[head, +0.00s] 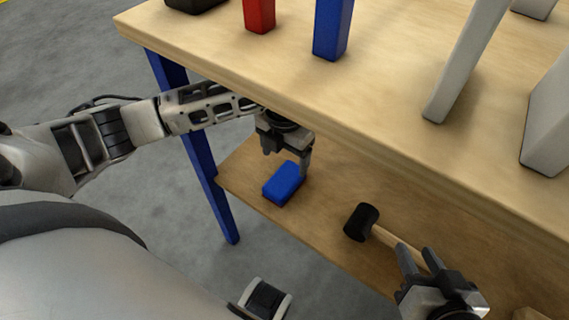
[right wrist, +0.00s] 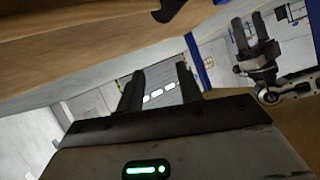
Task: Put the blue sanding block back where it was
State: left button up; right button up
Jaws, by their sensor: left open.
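The blue sanding block (head: 283,183) lies flat on the lower wooden shelf (head: 240,170), near its left end. My left gripper (head: 287,162) reaches in under the tabletop and is open, just above and behind the block. One finger comes down beside the block's right end; I cannot tell if it touches. The left gripper also shows in the right wrist view (right wrist: 252,38), with its fingers apart and nothing between them. My right gripper (head: 420,262) is open and empty, over the shelf near the mallet handle; its spread fingers show in the right wrist view (right wrist: 160,88).
A mallet (head: 362,222) with a black head and wooden handle lies on the shelf, right of the block. The tabletop (head: 270,75) overhangs the shelf and carries red (head: 259,15), blue (head: 332,28) and grey (head: 465,60) upright pieces. A blue leg (head: 205,165) stands at the left.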

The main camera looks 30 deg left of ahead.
pick_arm(q)
jog(key=s+d+r+m+g+h, duration=0.1)
jog(key=s+d+r+h, duration=0.3)
jog(key=d, duration=0.5)
jog(key=s+d+r+g+h, duration=0.1)
jog(key=s+d+h, duration=0.4)
jog(key=d, duration=0.4)
jog(key=w+d+r+n+t+h, duration=0.1)
jog(key=d+r+n+t+h, duration=0.1)
jog(key=r+n+t+h, duration=0.4)
jog(key=w+d+r+n+t+h, duration=0.1)
jog(key=d+r+n+t+h, duration=0.2)
jog(key=r+n+h, duration=0.35)
jog(key=w+a+f+n+t+y, duration=0.25)
jog(key=a+n+t+y, duration=0.25)
jog(key=n+y, duration=0.3)
jog(key=w+a+f+n+t+y, duration=0.1)
jog(key=a+f+n+t+y, duration=0.2)
jog(key=a+n+t+y, duration=0.5)
jog(key=s+d+f+n+g, duration=0.1)
jog(key=s+f+n+g, duration=0.6)
jog(key=f+g, duration=0.2)
jog(key=shift+s+d+f, duration=0.2)
jog(key=shift+d+f, duration=0.1)
jog(key=shift+f, duration=0.15)
pick_arm(e)
jog(key=shift+f+g, duration=0.3)
jog(key=shift+f, duration=0.05)
